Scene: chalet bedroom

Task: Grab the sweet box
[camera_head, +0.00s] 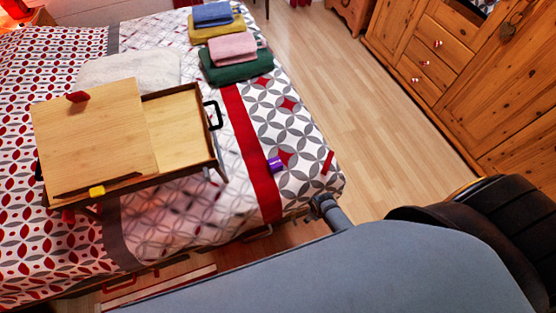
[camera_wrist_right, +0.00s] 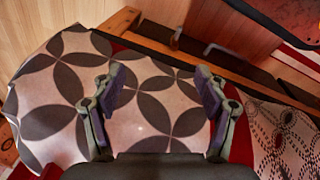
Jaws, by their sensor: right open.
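A small purple box (camera_head: 275,164) lies on the patterned bedspread beside the red stripe, near the bed's front right corner. It is the likeliest sweet box, but it is too small to read any label. My right gripper (camera_wrist_right: 160,73) is open and empty in the wrist view, with its two fingers apart over the grey-and-white leaf pattern. No box shows between or near its fingers there. In the head view, a dark grey end part of my arm shows just off the bed's near edge, apart from the purple box. My left gripper is not in view.
A wooden bed tray (camera_head: 180,116) with a raised board and a small yellow item (camera_head: 97,191) stands on the bed (camera_head: 258,205). Folded towels (camera_head: 236,66) lie at the back. Bare floor separates bed and wooden cabinet (camera_head: 470,70).

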